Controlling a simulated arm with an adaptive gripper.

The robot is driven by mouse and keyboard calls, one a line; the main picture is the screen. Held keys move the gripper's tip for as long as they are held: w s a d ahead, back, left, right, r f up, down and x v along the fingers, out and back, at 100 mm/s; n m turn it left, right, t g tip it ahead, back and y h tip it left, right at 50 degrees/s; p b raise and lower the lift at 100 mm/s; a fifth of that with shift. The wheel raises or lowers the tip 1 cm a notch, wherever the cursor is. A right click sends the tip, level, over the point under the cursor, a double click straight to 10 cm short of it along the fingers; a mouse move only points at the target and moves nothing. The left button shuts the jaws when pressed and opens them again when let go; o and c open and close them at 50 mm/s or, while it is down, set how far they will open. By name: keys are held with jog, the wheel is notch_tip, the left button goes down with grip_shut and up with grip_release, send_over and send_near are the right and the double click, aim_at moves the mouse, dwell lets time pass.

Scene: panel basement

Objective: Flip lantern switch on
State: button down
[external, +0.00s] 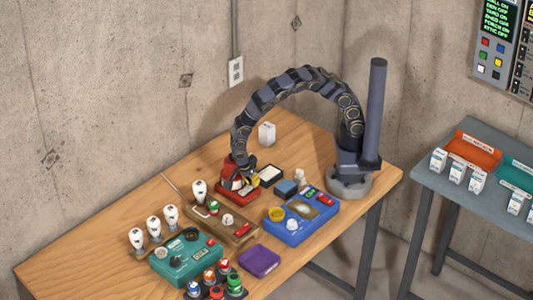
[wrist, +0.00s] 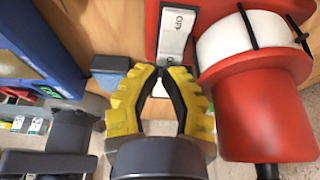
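The red lantern (external: 228,171) with a pale middle band stands on a red base near the middle of the table. In the wrist view the lantern (wrist: 262,115) fills the right side. Its switch (wrist: 174,38) is a light plate on the red base, with lettering that looks like "OFF" at its far end. My gripper (wrist: 163,68) has yellow fingers with dark inner pads. The fingertips are a little apart, with nothing held, just in front of the switch's near end. I cannot tell whether they touch it. In the external view my gripper (external: 254,180) is beside the lantern, partly hiding its base.
A brown wooden box (external: 236,235), a teal box (external: 186,258) and several bulbs (external: 154,228) stand in front. The table's left end is clear.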

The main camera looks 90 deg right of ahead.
jog(key=shift+f, duration=0.1)
dwell(0.3)
jog(key=shift+s+d+f+y, duration=0.1)
jog(key=shift+s+f+y, duration=0.1)
jog(key=shift+f+y, duration=0.15)
jog(key=shift+w+f+t, duration=0.1)
jog(key=shift+t, duration=0.3)
jog(key=shift+r, duration=0.85)
notch_tip(320, 180, up, 14)
